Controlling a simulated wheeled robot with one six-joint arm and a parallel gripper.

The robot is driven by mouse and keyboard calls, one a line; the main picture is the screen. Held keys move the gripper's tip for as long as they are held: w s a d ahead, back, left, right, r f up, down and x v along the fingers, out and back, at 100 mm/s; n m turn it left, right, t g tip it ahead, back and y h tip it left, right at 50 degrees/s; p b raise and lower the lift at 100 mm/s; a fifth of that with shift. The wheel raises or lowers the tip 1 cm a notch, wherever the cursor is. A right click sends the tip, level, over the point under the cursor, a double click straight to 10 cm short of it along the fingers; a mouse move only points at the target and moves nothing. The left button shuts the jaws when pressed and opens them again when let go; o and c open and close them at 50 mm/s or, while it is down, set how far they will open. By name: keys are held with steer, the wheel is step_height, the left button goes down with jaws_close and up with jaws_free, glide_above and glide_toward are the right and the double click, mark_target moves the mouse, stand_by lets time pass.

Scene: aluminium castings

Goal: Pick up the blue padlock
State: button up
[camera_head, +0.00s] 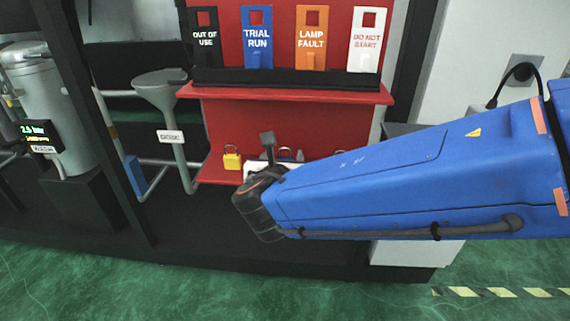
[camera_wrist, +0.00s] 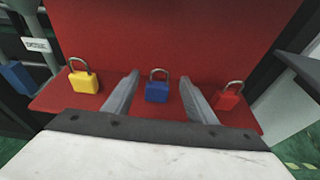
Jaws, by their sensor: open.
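The blue padlock (camera_wrist: 157,92) stands upright on the red shelf, shackle up, in the middle of the wrist view. My gripper (camera_wrist: 160,88) is open, with one finger to the left of the padlock and one to the right, and a gap shows on each side. In the wrist view I cannot tell exactly how far the fingertips reach past it. In the head view my arm hides most of the gripper (camera_head: 268,150), and only a small part of the padlock (camera_head: 285,153) may show behind it.
A yellow padlock (camera_wrist: 84,80) stands left of my left finger, and a red padlock (camera_wrist: 228,96) stands close by my right finger. The red back panel (camera_wrist: 170,35) rises behind them.

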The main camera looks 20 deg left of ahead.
mark_target(285, 158)
steer(key=shift+f+x, duration=0.15)
steer(key=shift+x, duration=1.15)
steer(key=shift+f+x, duration=0.15)
steer(key=shift+x, duration=1.15)
steer(key=shift+s, duration=0.1)
steer(key=shift+c, duration=0.7)
steer(key=c, duration=1.1)
